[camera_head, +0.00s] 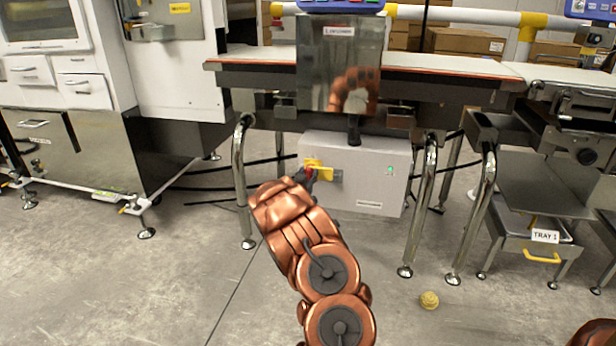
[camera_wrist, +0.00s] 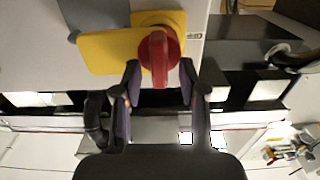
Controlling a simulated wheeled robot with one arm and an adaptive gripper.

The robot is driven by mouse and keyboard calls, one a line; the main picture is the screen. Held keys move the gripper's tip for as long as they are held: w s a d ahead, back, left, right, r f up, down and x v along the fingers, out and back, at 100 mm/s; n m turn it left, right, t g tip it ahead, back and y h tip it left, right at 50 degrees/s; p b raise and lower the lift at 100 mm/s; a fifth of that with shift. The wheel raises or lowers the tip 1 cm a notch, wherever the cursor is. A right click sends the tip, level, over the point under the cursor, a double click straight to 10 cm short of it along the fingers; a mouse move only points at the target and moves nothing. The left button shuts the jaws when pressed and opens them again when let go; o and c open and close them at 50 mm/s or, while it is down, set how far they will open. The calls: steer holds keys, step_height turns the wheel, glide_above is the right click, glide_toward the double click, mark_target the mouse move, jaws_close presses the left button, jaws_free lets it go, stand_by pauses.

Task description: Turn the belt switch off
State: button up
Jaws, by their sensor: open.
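The belt switch is a red knob (camera_wrist: 158,52) on a yellow plate (camera_wrist: 105,52), on the front of a light grey control box (camera_head: 366,165) under the belt. In the head view the yellow plate (camera_head: 320,164) shows, with a little of the red knob (camera_head: 309,172) beside my gripper (camera_head: 303,176). In the wrist view my gripper (camera_wrist: 160,76) is open, with one finger on each side of the knob's lower end. I cannot tell whether either finger touches it. A small green light (camera_head: 390,170) shows on the box's right side.
The belt (camera_head: 440,63) runs above the box, with a shiny metal panel (camera_head: 339,75) over it. Metal legs (camera_head: 425,190) stand on both sides of the box. A drawer unit marked TRAY 1 (camera_head: 515,218) is at right. A yellow ball-like item (camera_head: 429,300) lies on the open floor.

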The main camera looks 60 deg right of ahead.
steer(key=shift+c, duration=0.4)
jaws_close()
stand_by(0.4)
